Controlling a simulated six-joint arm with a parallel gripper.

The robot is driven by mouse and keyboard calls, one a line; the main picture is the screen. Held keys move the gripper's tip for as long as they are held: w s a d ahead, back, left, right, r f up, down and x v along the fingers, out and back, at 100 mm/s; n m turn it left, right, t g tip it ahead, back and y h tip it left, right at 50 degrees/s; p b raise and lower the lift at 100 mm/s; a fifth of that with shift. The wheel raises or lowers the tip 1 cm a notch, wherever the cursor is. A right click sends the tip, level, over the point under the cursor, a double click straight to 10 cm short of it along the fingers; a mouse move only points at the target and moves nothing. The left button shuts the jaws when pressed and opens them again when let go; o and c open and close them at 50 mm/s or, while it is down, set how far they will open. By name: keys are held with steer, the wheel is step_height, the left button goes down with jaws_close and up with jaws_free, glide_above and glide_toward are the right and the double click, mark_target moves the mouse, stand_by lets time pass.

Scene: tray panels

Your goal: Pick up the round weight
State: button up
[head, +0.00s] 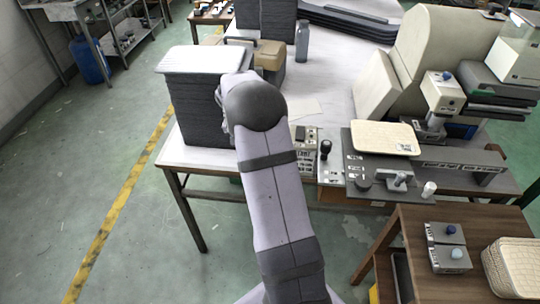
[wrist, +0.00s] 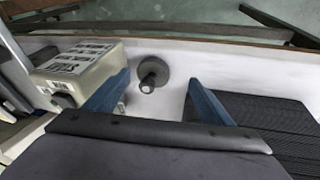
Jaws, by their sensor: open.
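The round weight (wrist: 166,73) is a dark grey disc with a short knob or post at its centre. In the wrist view it rests on the white tabletop, between my two blue fingers in the picture. My gripper (wrist: 160,79) is open, with one finger on each side of the weight's image and nothing held. I cannot tell how far the fingers are above the weight. In the head view my own arm covers the gripper, and the weight is not visible there.
A pale box with a printed label (wrist: 75,62) is close beside the left finger. A dark ribbed stack (wrist: 268,122) is close to the right finger; it also shows in the head view (head: 190,112). The table's edge (wrist: 200,38) runs just beyond the weight.

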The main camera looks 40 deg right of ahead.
steer(key=m, duration=0.1)
steer(key=d+r+m, duration=0.1)
steer(key=m, duration=0.2)
steer(key=shift+w+d+r+m+h, duration=0.1)
steer(key=shift+d+r+m+h, duration=0.2)
steer(key=shift+m+h, duration=0.1)
steer(key=shift+m, duration=1.3)
steer(key=shift+p+x, duration=1.4)
steer(key=shift+x, duration=2.25)
steer(key=shift+a, duration=0.2)
steer(key=c, duration=1.6)
steer(key=shift+r, duration=0.15)
step_height(320, 180, up, 28)
steer(key=b, duration=0.2)
